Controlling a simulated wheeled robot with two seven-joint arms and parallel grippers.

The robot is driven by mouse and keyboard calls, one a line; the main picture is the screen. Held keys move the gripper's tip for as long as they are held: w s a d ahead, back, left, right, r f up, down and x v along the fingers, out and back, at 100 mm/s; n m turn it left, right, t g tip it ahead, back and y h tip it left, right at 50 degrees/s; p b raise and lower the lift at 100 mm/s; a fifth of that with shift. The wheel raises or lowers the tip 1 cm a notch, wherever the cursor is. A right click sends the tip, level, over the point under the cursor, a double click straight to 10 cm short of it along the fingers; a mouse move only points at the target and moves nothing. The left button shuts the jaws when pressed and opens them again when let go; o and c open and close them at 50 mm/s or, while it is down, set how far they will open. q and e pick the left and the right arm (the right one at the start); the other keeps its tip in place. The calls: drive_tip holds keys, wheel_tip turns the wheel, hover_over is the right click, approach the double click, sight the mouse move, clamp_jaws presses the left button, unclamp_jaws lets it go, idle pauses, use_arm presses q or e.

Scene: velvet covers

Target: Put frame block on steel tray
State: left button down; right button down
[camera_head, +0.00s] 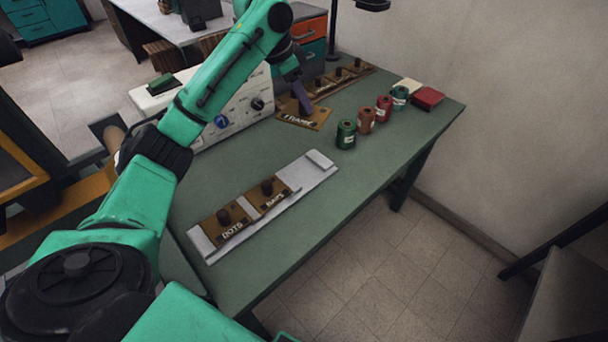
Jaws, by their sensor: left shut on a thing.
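The frame block (313,119) is a brown wooden plate with pale lettering that looks like "FRAME". It is at the back of the green table, at the front end of a row of similar blocks. My left gripper (302,104) reaches down over it and is shut on it, hiding its knob. I cannot tell whether the block is lifted. The steel tray (318,174) lies nearer on the table. A block marked "DOTS" (224,226) and one that seems to read "BARS" (269,191) sit on it, with bare tray at its right end. My right gripper is out of view.
Several spools, including a dark green one (346,135) and a red one (383,109), stand right of the block. A white control box (228,120) stands left of it. More knobbed blocks (339,76) lie behind. The table (375,165) is clear between spools and tray.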

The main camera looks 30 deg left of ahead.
use_arm(q)
drive_tip(key=f, duration=1)
drive_tip(key=f+p, duration=0.1)
drive_tip(key=f, duration=0.9)
drive_tip(key=shift+w+a+p, duration=0.1)
drive_tip(key=shift+w+p, duration=0.1)
drive_tip(key=shift+p, duration=0.1)
drive_tip(key=c, duration=0.6)
unclamp_jaws()
drive_tip(key=b+v, duration=0.1)
drive_tip(key=v, duration=1.1)
